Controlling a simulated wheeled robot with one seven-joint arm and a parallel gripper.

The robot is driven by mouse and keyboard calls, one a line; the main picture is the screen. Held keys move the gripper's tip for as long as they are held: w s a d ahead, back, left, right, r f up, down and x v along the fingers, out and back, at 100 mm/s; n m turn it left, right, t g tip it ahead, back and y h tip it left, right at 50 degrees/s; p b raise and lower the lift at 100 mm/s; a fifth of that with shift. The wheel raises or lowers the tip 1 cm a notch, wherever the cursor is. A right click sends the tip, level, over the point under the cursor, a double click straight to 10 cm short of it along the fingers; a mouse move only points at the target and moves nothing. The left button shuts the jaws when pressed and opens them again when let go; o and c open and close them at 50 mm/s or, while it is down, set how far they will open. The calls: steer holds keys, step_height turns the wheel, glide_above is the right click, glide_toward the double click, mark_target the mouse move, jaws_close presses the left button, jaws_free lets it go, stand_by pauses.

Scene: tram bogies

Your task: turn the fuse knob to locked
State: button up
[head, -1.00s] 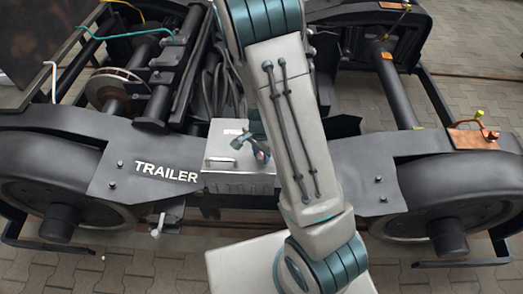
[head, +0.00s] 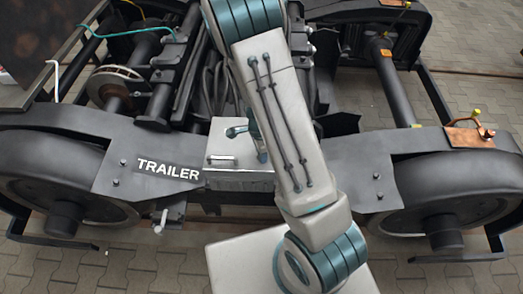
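The pale metal box (head: 214,141) sits in the middle of the bogie frame, with a small handle on its lid toward the left. I cannot make out a fuse knob; the right part of the box is hidden behind my arm. My gripper (head: 248,144) is small in the head view, over the lid of the box, partly covered by my arm. Its two teal fingertips look spread apart, one pointing left and one pointing down. I see nothing held between them. Whether it touches the box is not clear.
The dark bogie frame with a TRAILER label (head: 168,170) surrounds the box. Wheels stand at left and right. Dark cables (head: 212,85) lie behind the box. A copper plate (head: 468,137) with a yellow-tipped fitting is at far right. Paved floor is clear at front left.

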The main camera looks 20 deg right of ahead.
steer(key=o, duration=1)
step_height(320, 180, up, 14)
steer(key=p, duration=0.3)
steer(key=shift+f, duration=0.1)
steer(key=s+r+n+t, duration=0.1)
steer(key=s+r+n, duration=0.3)
steer(key=r+n, duration=0.1)
steer(key=s+r+n+t, duration=0.1)
steer(key=s+r+n, duration=0.4)
steer(key=r+n, duration=0.1)
steer(key=s+r+n+t, duration=0.1)
steer(key=s+r+n, duration=0.4)
steer(key=r+n, duration=0.1)
steer(key=shift+s+d+r, duration=0.2)
steer(key=shift+r, duration=0.4)
